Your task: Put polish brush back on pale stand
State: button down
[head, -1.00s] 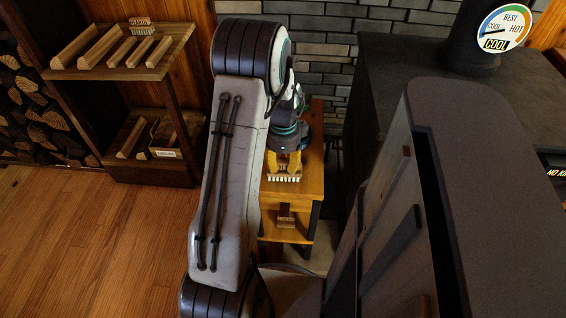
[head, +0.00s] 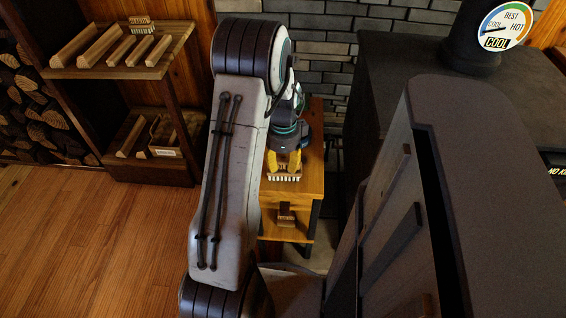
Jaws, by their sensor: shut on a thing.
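My gripper (head: 284,164), with yellow fingers, points down over a small orange-brown wooden table (head: 312,182). It is shut on a brush (head: 284,177) with pale bristles, at the table's top. I cannot tell whether the bristles touch the tabletop. My arm hides the table's left part. A similar brush with a label (head: 142,26) sits on the upper shelf of the rack at the left. No stand clearly identifiable as the pale one shows.
The wooden rack (head: 160,62) at the left holds pale wooden strips (head: 103,45) and, lower down, a labelled box (head: 166,152). A small brown item (head: 286,218) is on the table's lower shelf. A dark stove (head: 400,75) stands right of the table. The left floor is clear.

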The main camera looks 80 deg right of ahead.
jog(key=shift+f, duration=0.1)
jog(key=c, duration=0.8)
grip_release()
notch_tip(320, 180, up, 12)
jog(key=shift+w+d+r, duration=0.1)
jog(key=shift+d, duration=0.05)
jog(key=w+a+r+n+h+p, duration=0.1)
jog(key=w+a+r+n+p, duration=0.3)
jog(key=w+a+r+n, duration=0.55)
jog(key=w+a+r+n+p, duration=0.45)
jog(key=w+a+n, duration=0.2)
jog(key=w, duration=0.55)
jog(key=a+r+n+t+p, duration=0.1)
jog(key=a+r+n+p, duration=0.1)
jog(key=a+n, duration=0.4)
jog(key=a+r+n+t+p, duration=0.1)
jog(key=a+r+n+p, duration=0.2)
jog(key=a+n, duration=0.3)
jog(key=a+r+n+t+p, duration=0.1)
jog(key=a+r+n+p, duration=0.2)
jog(key=a, duration=0.9)
jog(key=shift+s+r+n+y, duration=0.2)
jog(key=shift+r+n, duration=0.25)
jog(key=shift+n, duration=0.4)
jog(key=shift+s+r+n+y, duration=0.2)
jog(key=shift+r+n, duration=0.25)
jog(key=shift+n, duration=0.4)
